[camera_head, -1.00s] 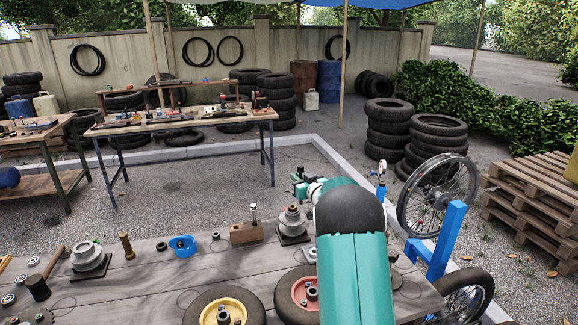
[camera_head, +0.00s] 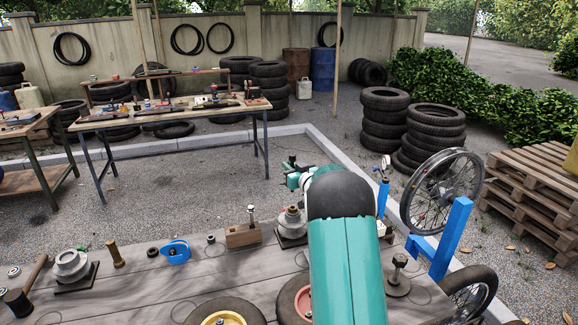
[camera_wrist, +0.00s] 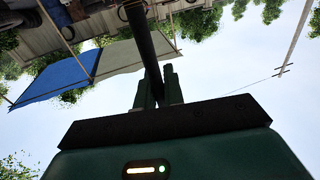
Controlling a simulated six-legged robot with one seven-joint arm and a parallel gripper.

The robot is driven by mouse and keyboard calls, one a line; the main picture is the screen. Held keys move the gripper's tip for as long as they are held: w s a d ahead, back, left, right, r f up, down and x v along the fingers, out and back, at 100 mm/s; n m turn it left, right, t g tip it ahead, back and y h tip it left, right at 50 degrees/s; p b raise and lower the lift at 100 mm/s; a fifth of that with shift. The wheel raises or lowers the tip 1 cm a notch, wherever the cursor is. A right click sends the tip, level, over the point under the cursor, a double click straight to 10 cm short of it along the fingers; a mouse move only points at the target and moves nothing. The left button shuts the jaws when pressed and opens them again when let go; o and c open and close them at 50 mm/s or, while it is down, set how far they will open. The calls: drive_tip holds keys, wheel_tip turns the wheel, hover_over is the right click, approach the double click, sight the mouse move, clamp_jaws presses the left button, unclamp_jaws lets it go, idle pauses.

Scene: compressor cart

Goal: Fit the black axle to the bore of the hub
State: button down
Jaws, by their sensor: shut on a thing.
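In the wrist view my gripper (camera_wrist: 158,92) is shut on the black axle (camera_wrist: 142,38), a long dark rod that reaches up past the fingertips against the sky. In the head view my teal arm crosses the bench, and its teal and white wrist end shows beyond the dark elbow; the axle is too small to make out there. A grey stepped hub on a dark plate (camera_head: 72,264) sits at the bench's left, apart from my gripper. A similar grey piece (camera_head: 292,222) stands beside my arm. I cannot tell which is the task's hub, and no bore is clear.
The bench (camera_head: 140,295) also carries a blue bowl (camera_head: 175,252), a wooden block (camera_head: 243,235), a brass pin (camera_head: 116,254), a mallet and two small wheels. A blue stand (camera_head: 452,238) and a spoked wheel (camera_head: 440,195) are at right. Gravel beyond the bench is open.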

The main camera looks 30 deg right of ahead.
drive_tip(key=shift+s+f, duration=0.2)
drive_tip(key=shift+f, duration=2.4)
drive_tip(key=shift+f, duration=4.9)
drive_tip(key=c, duration=1)
unclamp_jaws()
drive_tip(key=shift+f, duration=0.1)
